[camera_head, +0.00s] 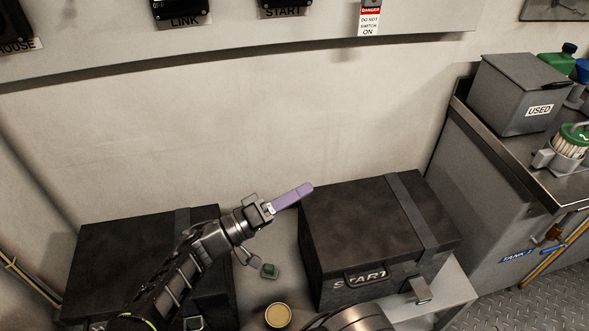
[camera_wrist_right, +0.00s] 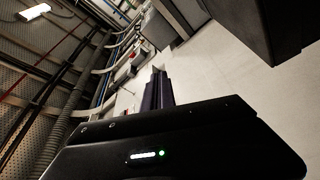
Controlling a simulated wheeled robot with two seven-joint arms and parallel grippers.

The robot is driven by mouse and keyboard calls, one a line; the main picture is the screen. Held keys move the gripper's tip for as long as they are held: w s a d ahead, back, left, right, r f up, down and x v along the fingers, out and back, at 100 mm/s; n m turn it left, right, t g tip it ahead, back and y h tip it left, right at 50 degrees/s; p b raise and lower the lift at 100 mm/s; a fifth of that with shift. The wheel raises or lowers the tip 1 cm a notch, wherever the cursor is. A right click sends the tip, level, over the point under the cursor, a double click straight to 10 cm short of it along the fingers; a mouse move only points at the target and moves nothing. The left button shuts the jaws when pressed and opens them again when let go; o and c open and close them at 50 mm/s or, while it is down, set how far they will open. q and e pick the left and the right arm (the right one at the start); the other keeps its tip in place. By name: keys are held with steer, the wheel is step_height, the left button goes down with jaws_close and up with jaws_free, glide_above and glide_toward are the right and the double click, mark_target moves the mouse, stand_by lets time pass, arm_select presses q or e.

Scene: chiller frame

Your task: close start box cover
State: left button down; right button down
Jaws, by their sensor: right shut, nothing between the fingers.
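The start box (camera_head: 345,225) is a dark box with a grey strap across its top and START lettering with a handle on its front. Its cover (camera_head: 350,218) looks down on the box; whether it is fully seated I cannot tell. A metal latch (camera_head: 418,290) sticks out at its front. My right gripper (camera_head: 304,190) has purple fingers, shut and empty, beside the cover's far left corner; touching or apart is unclear. The shut fingers also show in the right wrist view (camera_wrist_right: 157,90). My left gripper is not in view.
A second dark box (camera_head: 120,255) stands at left, partly behind my arm. A wall stands behind. A steel counter with a grey USED bin (camera_head: 515,95) is at right.

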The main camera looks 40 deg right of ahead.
steer(key=shift+s+a+f, duration=0.45)
steer(key=shift+s+f, duration=0.35)
steer(key=shift+f, duration=0.05)
steer(key=shift+s+a+f, duration=0.45)
steer(key=shift+s+f, duration=0.35)
steer(key=v, duration=0.7)
steer(key=shift+a+b, duration=0.3)
steer(key=shift+a, duration=0.1)
steer(key=shift+w+f, duration=0.1)
